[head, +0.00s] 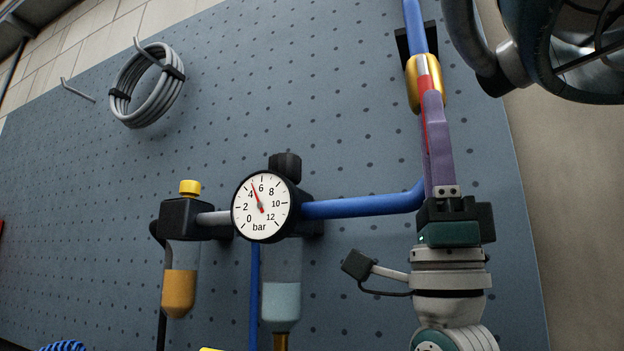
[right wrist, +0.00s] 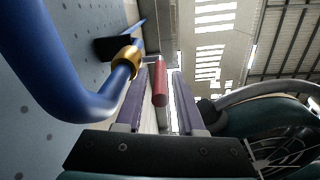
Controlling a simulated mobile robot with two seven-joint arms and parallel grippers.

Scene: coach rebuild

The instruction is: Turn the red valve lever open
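The red valve lever (head: 424,128) hangs down from a brass valve (head: 411,84) on a blue pipe in the head view. In the right wrist view the red lever (right wrist: 160,85) lies between the two purple fingers of my right gripper (right wrist: 161,74), with a narrow gap on each side. My right gripper (head: 432,98) comes up from below in the head view, its fingers alongside the lever and covering part of it. The brass valve (right wrist: 128,60) is left of the fingers in the wrist view. My left gripper is not in view.
A pressure gauge (head: 262,206) and two bowls, one amber (head: 179,292) and one clear (head: 281,300), are left of my right gripper. The blue pipe (head: 365,205) runs close beside it. A grey coil (head: 147,85) hangs on the pegboard (head: 330,100) at upper left.

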